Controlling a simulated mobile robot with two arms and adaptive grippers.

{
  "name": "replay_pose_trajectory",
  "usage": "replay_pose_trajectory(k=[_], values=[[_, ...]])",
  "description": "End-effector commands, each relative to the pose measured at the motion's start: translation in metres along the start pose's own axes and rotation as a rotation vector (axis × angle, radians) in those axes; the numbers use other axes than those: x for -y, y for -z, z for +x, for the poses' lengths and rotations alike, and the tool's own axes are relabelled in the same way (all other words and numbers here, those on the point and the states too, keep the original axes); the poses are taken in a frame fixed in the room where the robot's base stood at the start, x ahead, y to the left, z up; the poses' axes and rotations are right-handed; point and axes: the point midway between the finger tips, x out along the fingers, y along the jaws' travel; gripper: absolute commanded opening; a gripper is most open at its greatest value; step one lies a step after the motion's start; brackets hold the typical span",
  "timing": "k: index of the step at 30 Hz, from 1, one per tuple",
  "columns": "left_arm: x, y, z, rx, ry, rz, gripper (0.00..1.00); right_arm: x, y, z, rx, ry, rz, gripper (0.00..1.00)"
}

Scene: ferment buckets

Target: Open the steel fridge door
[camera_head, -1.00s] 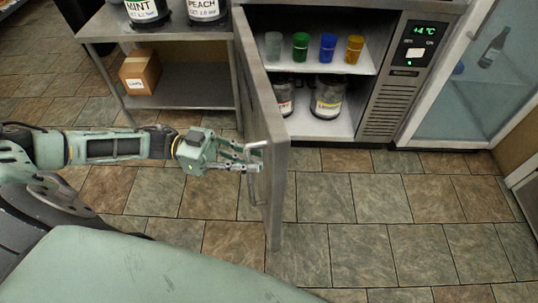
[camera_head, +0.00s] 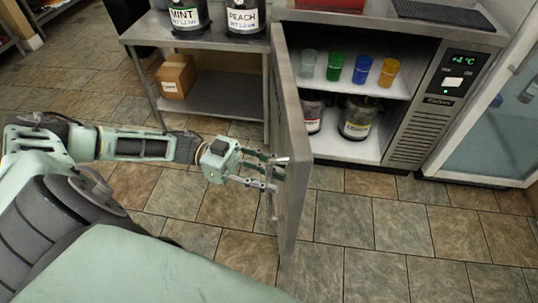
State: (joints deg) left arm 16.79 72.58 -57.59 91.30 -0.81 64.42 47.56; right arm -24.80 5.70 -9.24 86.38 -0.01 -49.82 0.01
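The steel fridge door (camera_head: 293,150) stands swung wide open, seen nearly edge-on, pointing out toward me. The steel fridge (camera_head: 424,125) shows its lit interior with two shelf levels. My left gripper (camera_head: 280,172) is at the left, outer face of the door, around the handle area. Its fingers look spread apart, with a pale bar near the fingertips; I cannot tell whether they touch the handle (camera_head: 271,204), which is partly hidden behind them. My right gripper is not in view.
Inside the fridge are several coloured cups (camera_head: 361,69) and two jars (camera_head: 357,118). A steel table (camera_head: 143,33) at the left bears MINT and PEACH buckets (camera_head: 243,17), with a cardboard box (camera_head: 175,77) below. A glass-door cabinet (camera_head: 490,130) stands right. The tiled floor in front is clear.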

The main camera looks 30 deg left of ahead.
Motion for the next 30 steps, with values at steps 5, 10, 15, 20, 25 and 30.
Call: replay_pose_trajectory(k=[5, 10, 15, 20, 25, 30], values=[[0.0, -0.001, -0.009, 0.001, 0.001, -0.001, 0.33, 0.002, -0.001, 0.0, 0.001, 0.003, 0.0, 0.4], [0.001, -0.001, -0.04, 0.005, 0.003, -0.001, 0.33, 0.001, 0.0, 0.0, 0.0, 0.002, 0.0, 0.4], [0.0, -0.001, -0.077, 0.004, 0.003, 0.0, 0.33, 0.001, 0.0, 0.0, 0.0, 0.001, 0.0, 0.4], [0.001, -0.001, -0.104, 0.002, 0.003, 0.0, 0.33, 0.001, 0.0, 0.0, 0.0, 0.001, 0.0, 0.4], [0.0, 0.0, -0.118, 0.001, 0.001, 0.0, 0.33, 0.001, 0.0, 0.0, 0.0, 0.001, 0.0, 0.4], [0.0, 0.0, -0.121, 0.0, 0.0, 0.0, 0.33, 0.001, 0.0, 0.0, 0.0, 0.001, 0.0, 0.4]])
